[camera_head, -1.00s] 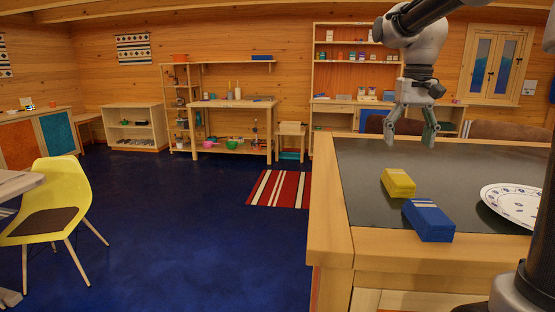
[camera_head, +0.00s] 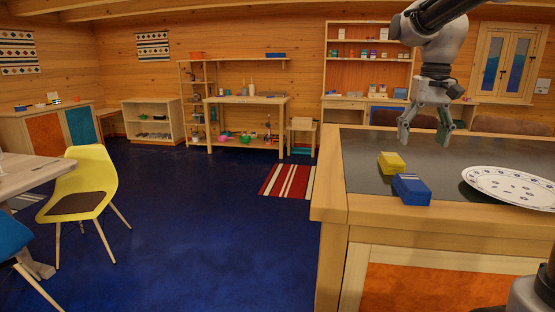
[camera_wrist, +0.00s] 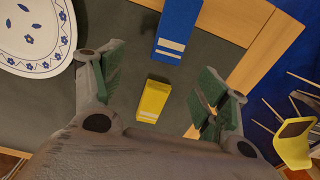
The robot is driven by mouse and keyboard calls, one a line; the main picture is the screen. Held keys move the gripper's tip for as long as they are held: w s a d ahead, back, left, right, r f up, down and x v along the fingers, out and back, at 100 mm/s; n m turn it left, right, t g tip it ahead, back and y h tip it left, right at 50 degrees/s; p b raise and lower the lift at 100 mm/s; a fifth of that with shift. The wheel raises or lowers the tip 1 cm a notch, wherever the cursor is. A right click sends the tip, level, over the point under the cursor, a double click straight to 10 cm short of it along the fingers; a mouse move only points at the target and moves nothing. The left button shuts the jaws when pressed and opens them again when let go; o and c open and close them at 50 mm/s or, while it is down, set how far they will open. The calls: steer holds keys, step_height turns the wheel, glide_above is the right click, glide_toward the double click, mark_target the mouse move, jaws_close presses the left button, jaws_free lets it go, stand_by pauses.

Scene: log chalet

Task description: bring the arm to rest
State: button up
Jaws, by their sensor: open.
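My gripper (camera_head: 425,135) is open and empty above the dark top of the wooden counter (camera_head: 333,205), its fingers pointing down. In the wrist view my gripper (camera_wrist: 160,95) shows two green-padded fingers spread wide, with nothing between them held. A yellow box (camera_head: 391,162) lies on the counter a little left of and below my gripper in the head view. A blue box (camera_head: 411,189) lies in front of it. The wrist view shows the yellow box (camera_wrist: 153,101) between the fingertips' lines, lower down, and the blue box (camera_wrist: 177,30) beyond.
A white plate with blue patterns (camera_head: 510,186) lies on the counter at the right. A yellow chair (camera_head: 88,190) stands by a table (camera_head: 30,172) at the left. A striped rug (camera_head: 288,180) lies on the open blue floor. Chairs stand behind the counter.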

steer(key=shift+n, duration=0.4)
steer(key=s+f, duration=0.3)
steer(key=f, duration=0.1)
steer(key=shift+s+d, duration=0.1)
steer(key=shift+s, duration=0.1)
steer(key=s+f+t, duration=0.1)
steer(key=s+t, duration=0.1)
steer(key=s, duration=0.7)
steer(key=s+f+n+t, duration=0.1)
steer(key=s+f+t, duration=0.1)
steer(key=s, duration=0.8)
steer(key=shift+s+d+f, duration=0.25)
steer(key=shift+d, duration=0.2)
steer(key=shift+o, duration=0.5)
